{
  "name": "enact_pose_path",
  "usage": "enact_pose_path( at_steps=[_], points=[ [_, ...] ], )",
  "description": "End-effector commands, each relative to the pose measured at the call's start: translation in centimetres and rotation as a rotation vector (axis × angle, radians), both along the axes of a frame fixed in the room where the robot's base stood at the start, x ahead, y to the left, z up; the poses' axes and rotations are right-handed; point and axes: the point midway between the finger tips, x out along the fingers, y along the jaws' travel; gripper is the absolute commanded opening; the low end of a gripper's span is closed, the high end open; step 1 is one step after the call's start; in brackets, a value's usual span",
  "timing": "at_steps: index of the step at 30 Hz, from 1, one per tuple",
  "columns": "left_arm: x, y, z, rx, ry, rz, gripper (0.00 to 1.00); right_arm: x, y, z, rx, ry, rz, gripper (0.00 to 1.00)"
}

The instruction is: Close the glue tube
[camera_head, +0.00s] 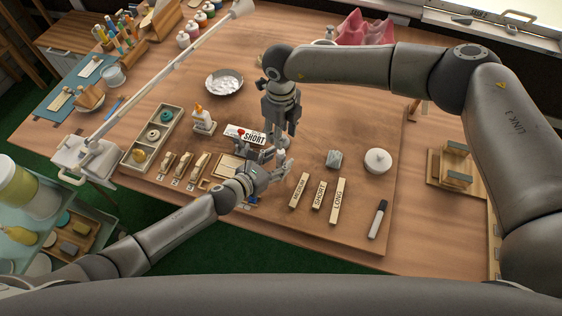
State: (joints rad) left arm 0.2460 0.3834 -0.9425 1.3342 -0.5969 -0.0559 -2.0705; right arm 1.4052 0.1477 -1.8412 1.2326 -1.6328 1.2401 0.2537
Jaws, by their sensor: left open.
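A white glue bottle (200,115) with an orange tip stands upright in a small holder left of my grippers. A white, red and black piece marked SHORT (241,134) lies just left of my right gripper; I cannot tell whether it is the glue tube. My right gripper (284,133) points down over the middle of the table; its fingertips are small and partly overlapped, so its opening is unclear. My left gripper (273,165) is open, low and close below the right one. Anything between the two grippers is hidden or too small to tell.
A wooden tray (136,151) with round items lies left. A metal bowl (224,83) stands behind. Wooden label blocks (319,195), a grey cube (334,158), a white round pot (377,161) and a marker (377,219) lie right. A lamp arm (165,75) crosses the left side.

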Motion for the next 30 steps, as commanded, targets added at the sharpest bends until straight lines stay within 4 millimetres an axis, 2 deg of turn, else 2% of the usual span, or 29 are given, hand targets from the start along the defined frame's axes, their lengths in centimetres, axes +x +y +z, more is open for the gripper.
enact_pose_path(
  at_steps=[14, 25, 30],
  points=[
    [0.56, -0.48, -0.26, 0.0, 0.0, 0.0, 0.49, 0.0, 0.0, 0.0, 0.0, 0.0, 0.0, 0.37],
    [0.54, -0.46, -0.27, 0.0, 0.0, 0.0, 0.01, 0.0, 0.0, 0.0, 0.0, 0.0, 0.0, 0.37],
    [0.54, -0.46, -0.28, 0.0, 0.0, 0.0, 0.0, 0.0, 0.0, 0.0, 0.0, 0.0, 0.0, 0.37]
  ],
)
